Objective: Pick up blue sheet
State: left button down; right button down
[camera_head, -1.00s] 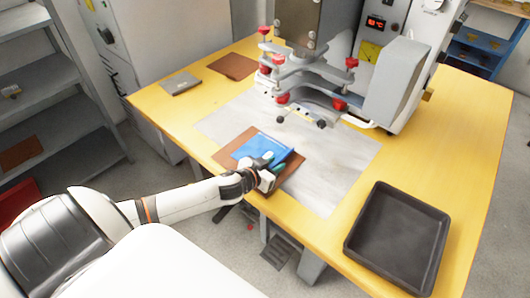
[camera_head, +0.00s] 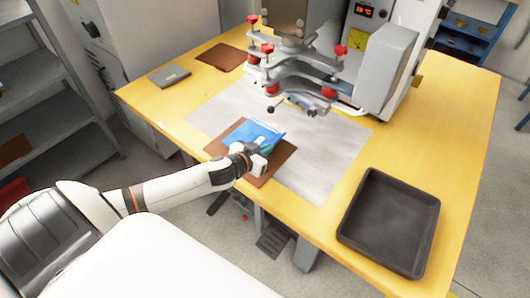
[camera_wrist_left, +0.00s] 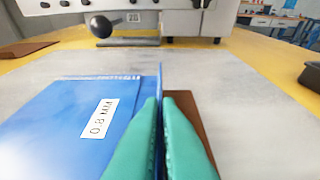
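The blue sheet (camera_head: 256,135) lies over a brown sheet (camera_head: 279,160) at the front of the grey mat on the yellow table. In the left wrist view the blue sheet (camera_wrist_left: 60,110) carries a white label reading 0.8 MM, and its right edge stands up as a thin blue fold. My left gripper (camera_head: 266,150) is at the sheet's near right side. Its green fingertips (camera_wrist_left: 162,125) are closed together on that raised edge. The arm hides part of the brown sheet. My right gripper is not in view.
A welding machine (camera_head: 300,70) with red knobs stands behind the mat (camera_head: 325,150). An empty black tray (camera_head: 390,222) is at the right front. A grey plate (camera_head: 169,76) and another brown sheet (camera_head: 221,57) lie at the back left.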

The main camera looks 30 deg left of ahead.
pick_arm(q)
jog(key=d+b, duration=0.1)
jog(key=d, duration=0.5)
jog(key=s+d, duration=0.1)
jog(key=d, duration=0.5)
jog(key=d+r+b, duration=0.1)
jog(key=d, duration=0.5)
jog(key=shift+s+b, duration=0.2)
jog(key=shift+b, duration=0.15)
jog(key=s+a+r+p, duration=0.1)
jog(key=s+a+r, duration=0.1)
jog(key=r, duration=0.5)
jog(key=s+a+r+y+p, duration=0.1)
jog(key=s+a+r, duration=0.1)
jog(key=r, duration=0.6)
jog(key=shift+s+a+n, duration=0.35)
jog(key=shift+s+n, duration=0.05)
jog(key=shift+s, duration=0.3)
